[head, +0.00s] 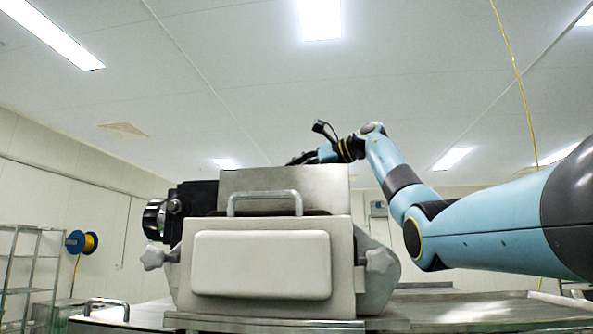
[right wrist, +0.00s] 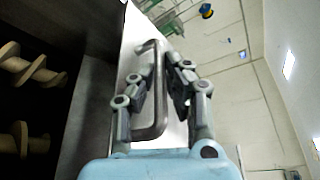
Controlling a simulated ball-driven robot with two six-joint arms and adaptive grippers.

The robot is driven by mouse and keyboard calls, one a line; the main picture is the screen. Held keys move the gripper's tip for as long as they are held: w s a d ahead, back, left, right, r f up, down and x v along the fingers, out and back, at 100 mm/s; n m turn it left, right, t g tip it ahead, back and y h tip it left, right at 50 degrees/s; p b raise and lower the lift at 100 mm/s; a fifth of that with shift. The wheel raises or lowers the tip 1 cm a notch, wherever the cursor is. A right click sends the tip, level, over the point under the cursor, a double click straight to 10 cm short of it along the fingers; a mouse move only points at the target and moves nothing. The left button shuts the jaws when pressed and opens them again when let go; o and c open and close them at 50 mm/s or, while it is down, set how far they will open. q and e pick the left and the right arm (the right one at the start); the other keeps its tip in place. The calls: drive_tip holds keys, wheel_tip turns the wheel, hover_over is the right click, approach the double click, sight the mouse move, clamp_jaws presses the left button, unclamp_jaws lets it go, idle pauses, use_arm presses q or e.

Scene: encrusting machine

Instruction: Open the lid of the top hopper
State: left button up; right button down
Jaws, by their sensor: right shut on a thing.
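The top hopper's lid (head: 283,181) stands raised as a grey metal panel above the machine body. The lid's metal handle (right wrist: 160,118) shows in the right wrist view against a pale surface. My right gripper (right wrist: 160,55) is shut on this handle, with its fingers on either side of the bar. In the head view my right gripper (head: 304,158) is at the lid's top edge, partly hidden behind the panel. The open hopper with its pale screw augers (right wrist: 28,68) shows at the left of the wrist view. My left gripper is not in view.
The machine's front box (head: 260,264) has its own handle (head: 264,195) and a grey knob on each side. A black unit (head: 194,199) juts out at the left. A wire shelf (head: 25,265) stands far left. The space above the machine is clear.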

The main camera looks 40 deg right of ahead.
drive_tip(key=shift+s+a+r, duration=0.15)
drive_tip(key=c, duration=1.8)
unclamp_jaws()
drive_tip(key=shift+o, duration=0.8)
drive_tip(key=shift+s, duration=0.35)
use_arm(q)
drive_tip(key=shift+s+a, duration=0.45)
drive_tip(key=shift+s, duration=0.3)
use_arm(e)
drive_tip(key=v, duration=1.1)
drive_tip(key=shift+d, duration=0.35)
drive_tip(key=shift+s, duration=0.15)
